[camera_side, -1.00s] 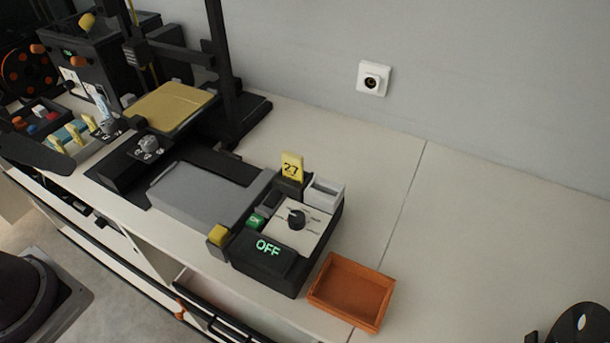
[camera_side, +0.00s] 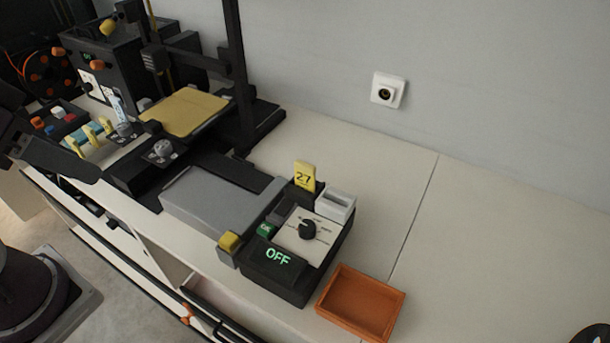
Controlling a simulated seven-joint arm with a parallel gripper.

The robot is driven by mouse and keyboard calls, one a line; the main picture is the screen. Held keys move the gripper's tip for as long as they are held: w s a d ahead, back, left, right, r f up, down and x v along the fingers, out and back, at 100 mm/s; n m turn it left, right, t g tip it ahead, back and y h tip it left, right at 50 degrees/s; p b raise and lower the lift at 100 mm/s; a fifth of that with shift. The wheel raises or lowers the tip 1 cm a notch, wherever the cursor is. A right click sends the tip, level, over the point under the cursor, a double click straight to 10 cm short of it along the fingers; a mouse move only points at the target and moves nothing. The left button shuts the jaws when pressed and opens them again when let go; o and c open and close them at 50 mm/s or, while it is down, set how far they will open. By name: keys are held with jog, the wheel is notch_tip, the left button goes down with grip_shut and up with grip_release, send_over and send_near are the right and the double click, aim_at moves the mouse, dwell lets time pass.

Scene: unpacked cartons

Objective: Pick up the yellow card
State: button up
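A yellow card marked 27 (camera_side: 305,177) stands upright in a dark holder at the back of the black device with the OFF display (camera_side: 275,256). Several smaller yellow tags (camera_side: 91,135) stand by a teal block at the far left, so more than one yellow piece is in view. My gripper (camera_side: 62,158) appears as a dark shape at the left edge, close to those tags and far from the 27 card. Its fingers cannot be made out, nor whether it holds anything.
An orange tray (camera_side: 361,302) sits empty at the device's front right. A grey plate (camera_side: 213,204) lies left of the device. A printer-like frame with a yellow bed (camera_side: 184,113) stands behind. A drawer is open below.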

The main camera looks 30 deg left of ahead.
jog(key=w+d+r+m+g, duration=0.25)
jog(key=w+r+m, duration=0.2)
jog(key=w, duration=0.35)
jog(key=m+g, duration=0.3)
jog(key=m, duration=1)
send_over(305, 164)
notch_tip(305, 164, down, 10)
jog(key=shift+s+d+f, duration=0.15)
jog(key=shift+f, duration=0.05)
jog(key=shift+m, duration=0.25)
notch_tip(305, 164, down, 7)
jog(key=shift+f, duration=0.15)
grip_shut()
